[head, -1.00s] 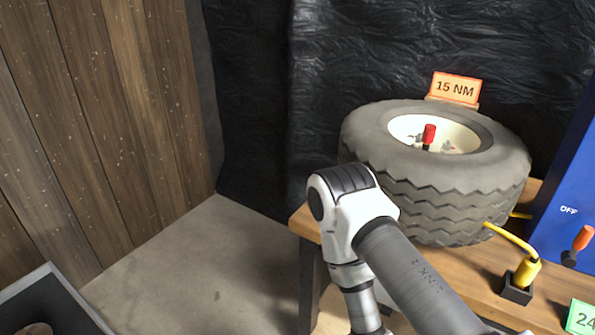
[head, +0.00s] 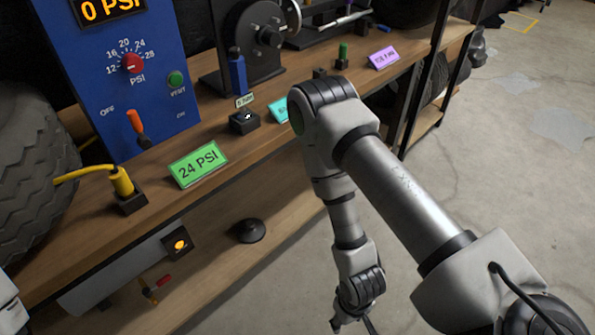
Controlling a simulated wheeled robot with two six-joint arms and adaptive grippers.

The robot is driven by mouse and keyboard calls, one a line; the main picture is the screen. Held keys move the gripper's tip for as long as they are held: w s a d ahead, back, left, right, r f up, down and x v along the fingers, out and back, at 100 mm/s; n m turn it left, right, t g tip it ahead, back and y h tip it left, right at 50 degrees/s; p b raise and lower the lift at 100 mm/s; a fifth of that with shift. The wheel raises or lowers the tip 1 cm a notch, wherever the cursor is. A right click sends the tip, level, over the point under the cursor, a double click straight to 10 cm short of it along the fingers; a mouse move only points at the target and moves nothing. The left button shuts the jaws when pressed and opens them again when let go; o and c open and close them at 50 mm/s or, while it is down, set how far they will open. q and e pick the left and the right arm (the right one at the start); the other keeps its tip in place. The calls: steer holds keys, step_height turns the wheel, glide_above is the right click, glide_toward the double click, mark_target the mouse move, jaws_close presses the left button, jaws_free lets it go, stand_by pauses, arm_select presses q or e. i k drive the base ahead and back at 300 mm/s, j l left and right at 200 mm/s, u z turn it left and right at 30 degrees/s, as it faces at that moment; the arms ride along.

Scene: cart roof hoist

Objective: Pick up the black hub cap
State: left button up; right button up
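A black domed disc (head: 249,231), which looks like the black hub cap, lies on the lower wooden shelf of the bench, left of my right arm. My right gripper (head: 352,322) hangs at the bottom edge of the head view, right of and in front of the disc and apart from it. Its fingertips are partly cut off by the frame edge, so I cannot tell whether it is open or shut. Nothing is visibly held in it. My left gripper is out of view.
The upper bench (head: 130,220) overhangs the lower shelf (head: 215,270). A yellow-lit black box (head: 178,242) and a red-handled tool (head: 152,288) are left of the disc. A blue inflator (head: 118,70), green 24 PSI sign (head: 198,164) and tire (head: 35,165) stand above. Floor at right is open.

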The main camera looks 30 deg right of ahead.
mark_target(251, 229)
steer(key=z, duration=0.45)
steer(key=i+l+u, duration=0.1)
steer(key=l, duration=0.25)
steer(key=i+l+u, duration=0.1)
steer(key=l, duration=0.25)
steer(key=i+l, duration=0.2)
steer(key=l, duration=0.15)
steer(key=i+l+u, duration=0.15)
steer(key=l, duration=0.2)
steer(key=l+u, duration=0.1)
steer(key=l, duration=0.25)
steer(key=i, duration=0.05)
